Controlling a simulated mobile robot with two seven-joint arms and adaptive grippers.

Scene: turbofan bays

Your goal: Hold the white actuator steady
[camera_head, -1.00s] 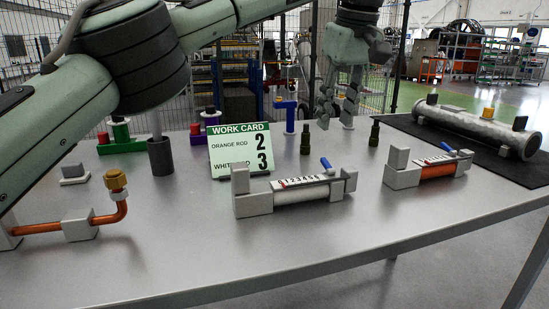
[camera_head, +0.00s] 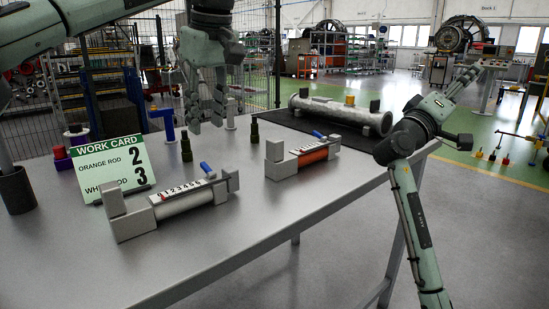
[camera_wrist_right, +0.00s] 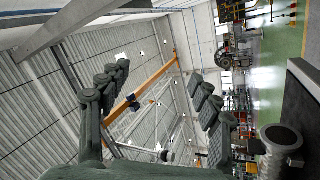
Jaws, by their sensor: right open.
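The white actuator (camera_head: 185,203) lies on the table in the head view, a pale cylinder between grey end blocks, with a numbered scale strip and a blue lever. My left gripper (camera_head: 207,125) hangs fingers down beyond it, apart from it. Its fingers are spread with nothing between them. My right arm stands off the table's right side in the head view, away from the actuator. My right gripper (camera_wrist_right: 160,72) shows open and empty in the right wrist view, facing the roof and hall; the actuator is not visible there.
A work card (camera_head: 117,167) stands left of the actuator, reading orange rod 2 and white rod 3. An orange actuator (camera_head: 312,153) sits to the right. Dark green fittings (camera_head: 186,147) stand behind. A large grey pipe (camera_head: 340,115) lies on a dark mat. The table front is clear.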

